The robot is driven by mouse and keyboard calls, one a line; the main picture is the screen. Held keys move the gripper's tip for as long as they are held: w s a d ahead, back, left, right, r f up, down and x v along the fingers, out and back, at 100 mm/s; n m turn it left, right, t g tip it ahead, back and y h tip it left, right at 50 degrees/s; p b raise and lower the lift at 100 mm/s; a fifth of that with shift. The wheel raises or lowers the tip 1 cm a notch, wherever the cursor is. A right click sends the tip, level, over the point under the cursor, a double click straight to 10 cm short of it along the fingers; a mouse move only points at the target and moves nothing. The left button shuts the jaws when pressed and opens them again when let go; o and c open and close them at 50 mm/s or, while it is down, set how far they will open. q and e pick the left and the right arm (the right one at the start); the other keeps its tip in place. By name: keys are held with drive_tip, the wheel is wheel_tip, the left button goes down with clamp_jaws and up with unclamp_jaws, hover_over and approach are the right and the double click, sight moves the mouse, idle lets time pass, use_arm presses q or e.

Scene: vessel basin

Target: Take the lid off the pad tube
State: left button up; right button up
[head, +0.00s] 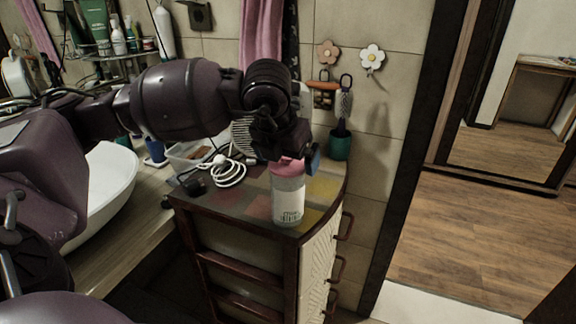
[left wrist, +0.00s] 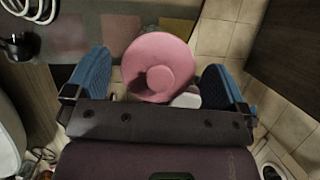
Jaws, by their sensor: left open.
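The pad tube (head: 288,201) is a white cylinder with dark print, standing upright near the front corner of the cabinet top. Its pink lid (head: 287,168) is on top, partly hidden by my left gripper in the head view. In the left wrist view the round pink lid (left wrist: 158,67) fills the middle between the fingers. My left gripper (left wrist: 160,88) is open, with one blue finger on each side of the lid and a gap to each. In the head view my left gripper (head: 295,158) is over the tube's top. My right gripper is not in view.
The cabinet top (head: 253,204) also holds a coiled white cable (head: 230,171), a clear tray (head: 190,153) and a green cup with a brush (head: 340,145), all behind the tube. A white basin (head: 105,185) is at left. Wall and doorway are to the right.

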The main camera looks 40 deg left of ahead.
use_arm(q)
drive_tip(key=shift+c, duration=0.3)
drive_tip(key=c, duration=0.7)
drive_tip(key=shift+c, duration=0.2)
